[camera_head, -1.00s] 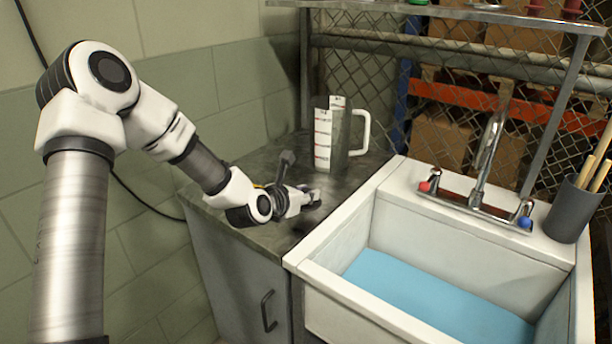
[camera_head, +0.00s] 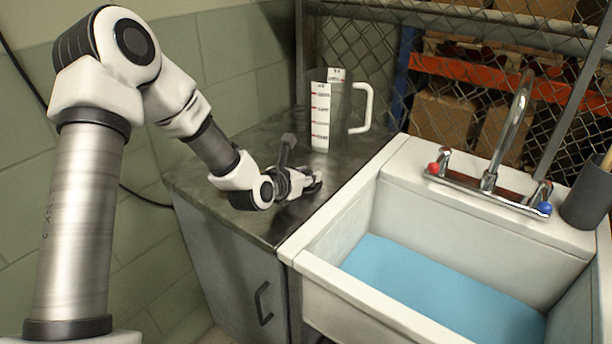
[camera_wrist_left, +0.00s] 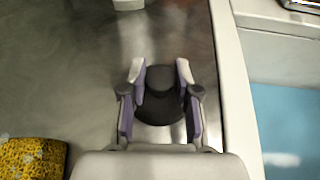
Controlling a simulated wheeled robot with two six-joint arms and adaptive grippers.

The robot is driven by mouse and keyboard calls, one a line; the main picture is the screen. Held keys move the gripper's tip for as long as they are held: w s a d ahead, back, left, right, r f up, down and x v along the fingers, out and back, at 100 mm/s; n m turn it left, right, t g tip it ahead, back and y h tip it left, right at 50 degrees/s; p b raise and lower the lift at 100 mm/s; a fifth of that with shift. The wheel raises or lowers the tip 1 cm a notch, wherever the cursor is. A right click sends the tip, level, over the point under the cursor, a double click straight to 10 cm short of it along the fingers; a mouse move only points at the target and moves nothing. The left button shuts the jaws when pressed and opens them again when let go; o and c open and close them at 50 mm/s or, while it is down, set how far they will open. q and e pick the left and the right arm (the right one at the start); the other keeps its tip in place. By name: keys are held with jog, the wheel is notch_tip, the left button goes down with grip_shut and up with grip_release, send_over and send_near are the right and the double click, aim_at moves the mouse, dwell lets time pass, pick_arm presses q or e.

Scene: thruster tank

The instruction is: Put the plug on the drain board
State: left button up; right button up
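The plug (camera_wrist_left: 160,106), a black round piece with a knob, shows in the left wrist view between the fingers of my left gripper (camera_wrist_left: 160,72). The fingers flank its knob on both sides and appear to touch it. In the head view my left gripper (camera_head: 316,183) is low over the grey drain board (camera_head: 268,224), left of the sink; the plug is too small to make out there. Whether the plug touches the board is unclear. My right gripper is not in view.
The white sink (camera_head: 345,285) with blue water (camera_head: 440,292) lies to the right. A clear measuring jug (camera_head: 328,108) stands behind my left gripper. The tap (camera_head: 505,130) is behind the sink. A yellow patterned item (camera_wrist_left: 38,158) lies left in the wrist view.

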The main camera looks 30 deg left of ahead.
pick_arm(q)
jog(key=shift+o, duration=0.7)
jog(key=shift+r, duration=0.1)
jog(key=shift+r+p, duration=0.35)
jog(key=shift+p, duration=0.1)
jog(key=p+v, duration=0.1)
jog(key=v, duration=1)
jog(key=shift+s, duration=0.5)
